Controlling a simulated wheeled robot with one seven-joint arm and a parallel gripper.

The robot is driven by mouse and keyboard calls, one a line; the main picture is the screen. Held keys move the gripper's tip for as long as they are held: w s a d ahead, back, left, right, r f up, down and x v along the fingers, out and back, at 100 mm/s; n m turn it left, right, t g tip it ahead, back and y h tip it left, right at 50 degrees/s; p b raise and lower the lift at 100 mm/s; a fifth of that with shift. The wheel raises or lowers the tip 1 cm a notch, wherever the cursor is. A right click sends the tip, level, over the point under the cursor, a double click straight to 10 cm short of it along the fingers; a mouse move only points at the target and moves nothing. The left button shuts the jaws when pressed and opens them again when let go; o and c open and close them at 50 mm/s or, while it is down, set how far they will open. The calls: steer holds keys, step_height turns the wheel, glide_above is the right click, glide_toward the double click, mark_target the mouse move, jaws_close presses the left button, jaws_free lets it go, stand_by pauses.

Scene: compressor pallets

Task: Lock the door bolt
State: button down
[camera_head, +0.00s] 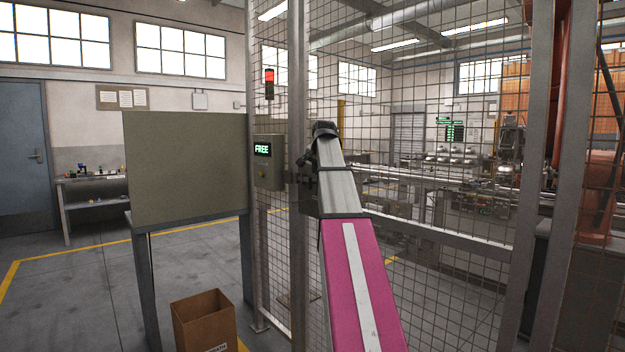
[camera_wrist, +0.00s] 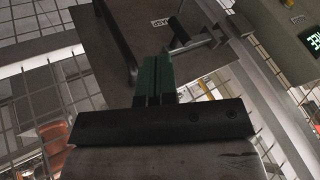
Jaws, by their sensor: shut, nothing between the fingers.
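In the wrist view my gripper (camera_wrist: 156,64) has its two green fingers closed together, with nothing between them. Just ahead and to the right is a grey bolt handle (camera_wrist: 190,40), a bar with a crosspiece. The fingertips look close to it, but I cannot tell whether they touch. Behind it is a dark plate (camera_wrist: 118,25) with a small label reading HASP. In the head view my arm covers most of the bolt area beside the door post (camera_head: 298,230). The mesh door (camera_head: 440,110) looks closed. A lock box (camera_head: 268,170) shows FREE in green.
A grey-green board (camera_head: 185,168) on legs stands left of the fence. A cardboard box (camera_head: 203,318) is on the floor below it. A red-lit signal lamp (camera_head: 269,82) hangs above the lock box. Machinery stands behind the mesh.

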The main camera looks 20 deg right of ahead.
mark_target(304, 180)
steer(key=r, duration=0.3)
steer(key=shift+w+d+r+m, duration=0.15)
steer(key=shift+w+d+m, duration=0.15)
steer(key=shift+d, duration=0.1)
steer(key=x, duration=1)
steer(key=w+a, duration=0.2)
steer(key=w, duration=0.4)
steer(key=shift+w, duration=0.1)
steer(key=shift+r, duration=0.1)
